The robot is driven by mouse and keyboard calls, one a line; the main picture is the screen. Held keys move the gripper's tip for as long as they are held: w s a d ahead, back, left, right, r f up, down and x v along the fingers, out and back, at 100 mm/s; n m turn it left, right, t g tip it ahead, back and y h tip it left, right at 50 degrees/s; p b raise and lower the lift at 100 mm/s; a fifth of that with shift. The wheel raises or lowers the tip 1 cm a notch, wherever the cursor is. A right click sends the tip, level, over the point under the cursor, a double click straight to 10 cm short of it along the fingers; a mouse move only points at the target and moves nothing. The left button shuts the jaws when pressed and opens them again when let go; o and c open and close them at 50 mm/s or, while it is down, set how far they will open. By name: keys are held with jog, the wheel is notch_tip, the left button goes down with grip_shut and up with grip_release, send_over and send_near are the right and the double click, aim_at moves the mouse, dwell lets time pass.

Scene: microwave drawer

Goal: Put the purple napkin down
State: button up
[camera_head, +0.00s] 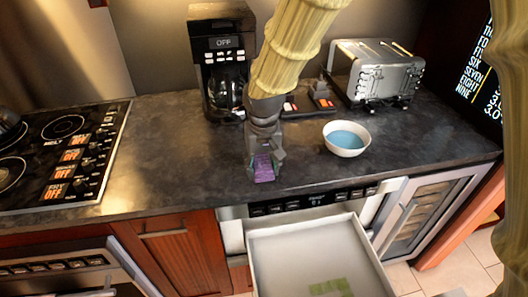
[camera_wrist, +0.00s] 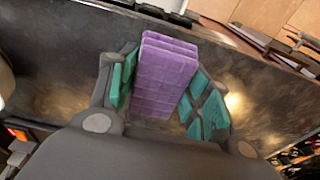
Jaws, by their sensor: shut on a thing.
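The purple napkin (camera_head: 264,172) is a folded, layered block with a grid pattern. My gripper (camera_head: 264,158) points down at the front part of the dark countertop, behind the open drawer, and is shut on the napkin. In the wrist view the purple napkin (camera_wrist: 164,75) stands between the teal pads of my gripper (camera_wrist: 163,88). I cannot tell whether the napkin touches the counter.
The open microwave drawer (camera_head: 268,262) holds a flat green item (camera_head: 331,287). On the counter (camera_head: 165,150) are a coffee maker (camera_head: 224,60), a toaster (camera_head: 375,72) and a white bowl (camera_head: 347,153) with blue contents. A stove (camera_head: 60,155) is at left. Counter left of my gripper is clear.

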aim_at(264, 157)
jog(key=w, duration=0.2)
jog(key=w+p, duration=0.1)
jog(key=w, duration=0.4)
jog(key=shift+d+f, duration=0.2)
jog(key=shift+f, duration=0.05)
jog(key=shift+w+f+p, duration=0.55)
jog(key=shift+f+p, duration=0.1)
jog(key=shift+f, duration=0.05)
jog(key=shift+w+f+p, duration=0.1)
jog(key=shift+f+p, duration=0.5)
jog(key=shift+f, duration=0.35)
jog(key=shift+f, duration=0.45)
jog(key=shift+s+f, duration=0.15)
jog(key=shift+s, duration=0.05)
jog(key=o, duration=0.8)
jog(key=shift+c, duration=0.2)
jog(key=o, duration=0.3)
jog(key=shift+f, duration=0.15)
jog(key=shift+w, duration=0.1)
